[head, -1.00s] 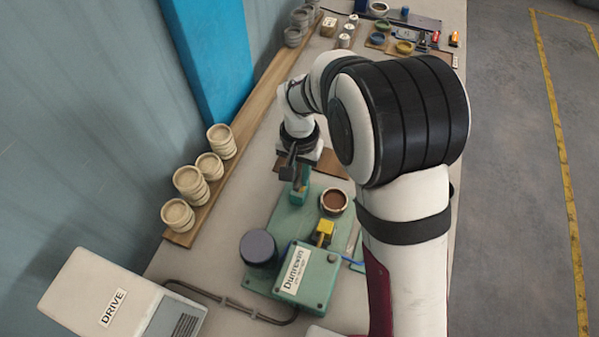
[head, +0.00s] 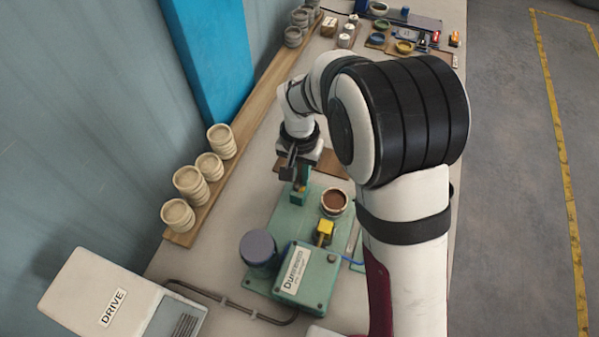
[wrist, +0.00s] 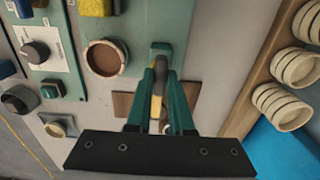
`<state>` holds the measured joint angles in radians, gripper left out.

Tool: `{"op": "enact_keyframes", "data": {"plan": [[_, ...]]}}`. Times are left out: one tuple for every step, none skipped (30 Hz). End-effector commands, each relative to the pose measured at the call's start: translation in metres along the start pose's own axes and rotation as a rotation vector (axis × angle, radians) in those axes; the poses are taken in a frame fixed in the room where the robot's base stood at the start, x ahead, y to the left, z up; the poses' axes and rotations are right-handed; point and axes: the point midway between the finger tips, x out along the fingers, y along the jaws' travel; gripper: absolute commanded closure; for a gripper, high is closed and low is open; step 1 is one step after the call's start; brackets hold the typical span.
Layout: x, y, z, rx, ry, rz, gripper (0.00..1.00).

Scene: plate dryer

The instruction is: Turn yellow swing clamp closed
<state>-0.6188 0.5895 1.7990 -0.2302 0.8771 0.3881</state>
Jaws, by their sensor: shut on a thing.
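The yellow swing clamp (wrist: 157,104) shows as a narrow yellow bar between the two teal fingers of my gripper (wrist: 161,72) in the wrist view. The fingers are shut on it. A teal block (wrist: 161,47) sits just beyond the fingertips on the green base plate. In the head view my gripper (head: 297,178) is low over the far left part of the green base plate (head: 285,218). The fingers and wrist hide most of the clamp there, and its exact angle cannot be told.
A round cup with brown contents (head: 334,202) stands right of my gripper. Stacked pale cups (head: 190,184) line the wooden shelf along the wall.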

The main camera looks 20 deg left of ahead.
Motion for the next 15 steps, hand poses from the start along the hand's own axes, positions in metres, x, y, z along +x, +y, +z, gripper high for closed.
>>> {"op": "enact_keyframes", "data": {"plan": [[-0.0007, -0.0003, 0.0, 0.001, 0.0, -0.001, 1.0], [-0.0008, -0.0003, 0.0, 0.002, 0.0, -0.001, 1.0], [-0.0008, -0.0003, 0.0, 0.004, 0.0, -0.001, 1.0], [-0.0008, -0.0003, 0.0, 0.007, 0.0, -0.001, 1.0], [-0.0008, -0.0003, 0.0, 0.012, 0.0, -0.001, 1.0], [-0.0008, -0.0003, 0.0, 0.02, 0.0, -0.001, 1.0], [-0.0008, -0.0003, 0.0, 0.029, 0.0, -0.001, 1.0], [-0.0008, -0.0003, 0.0, 0.039, 0.0, -0.001, 1.0], [-0.0008, -0.0003, 0.0, 0.055, 0.0, -0.001, 1.0], [-0.0008, -0.0003, 0.0, 0.07, 0.0, -0.001, 1.0], [-0.0008, -0.0003, -0.0001, 0.086, 0.0, -0.001, 1.0], [-0.0008, -0.0003, -0.0001, 0.111, 0.0, -0.001, 1.0], [-0.0008, -0.0003, -0.0001, 0.132, 0.0, -0.001, 1.0], [-0.0008, -0.0003, -0.0001, 0.154, 0.0, -0.001, 1.0], [-0.0008, -0.0003, -0.0001, 0.187, 0.0, -0.001, 1.0]]}}
